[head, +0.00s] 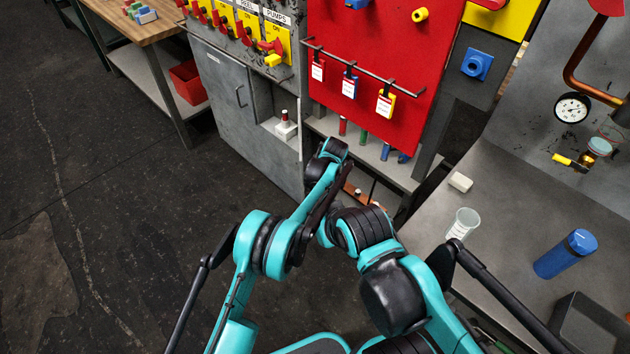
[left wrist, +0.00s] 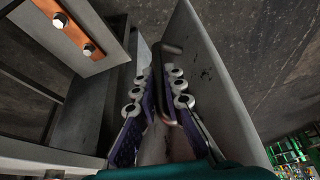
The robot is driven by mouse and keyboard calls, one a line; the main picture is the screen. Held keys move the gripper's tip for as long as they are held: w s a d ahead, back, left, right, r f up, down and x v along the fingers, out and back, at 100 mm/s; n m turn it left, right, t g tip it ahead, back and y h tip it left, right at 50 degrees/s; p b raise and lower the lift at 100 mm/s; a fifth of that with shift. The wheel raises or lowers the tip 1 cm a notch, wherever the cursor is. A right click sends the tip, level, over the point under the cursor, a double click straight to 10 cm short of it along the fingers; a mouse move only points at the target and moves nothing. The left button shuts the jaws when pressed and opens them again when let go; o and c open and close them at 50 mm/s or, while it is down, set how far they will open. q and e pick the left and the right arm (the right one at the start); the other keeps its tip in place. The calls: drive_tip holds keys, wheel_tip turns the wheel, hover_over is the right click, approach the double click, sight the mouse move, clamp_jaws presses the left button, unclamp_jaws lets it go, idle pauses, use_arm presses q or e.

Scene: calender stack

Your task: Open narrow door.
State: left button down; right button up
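A grey door panel (left wrist: 207,65) with a dark bent bar handle (left wrist: 172,50) fills the middle of the left wrist view. My left gripper (left wrist: 158,78) has its two purple-padded fingers on either side of the handle bar, with a small gap between them. Whether a pad touches the bar is hard to tell. In the head view my left arm reaches down beside the grey cabinet (head: 222,108), and its gripper is hidden behind arm links.
A red board (head: 375,45) with hanging tags stands above a shelf (head: 402,178) holding coloured cylinders. A grey bench (head: 500,215) at the right carries a clear cup (head: 463,224) and a blue bottle (head: 565,254). Dark floor (head: 110,190) is clear at the left.

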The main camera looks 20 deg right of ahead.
use_arm(q)
drive_tip(key=c, duration=1.6)
unclamp_jaws()
wheel_tip(320, 180, up, 10)
drive_tip(key=shift+a+r, duration=0.1)
drive_tip(key=shift+a, duration=0.05)
drive_tip(key=shift+w, duration=0.1)
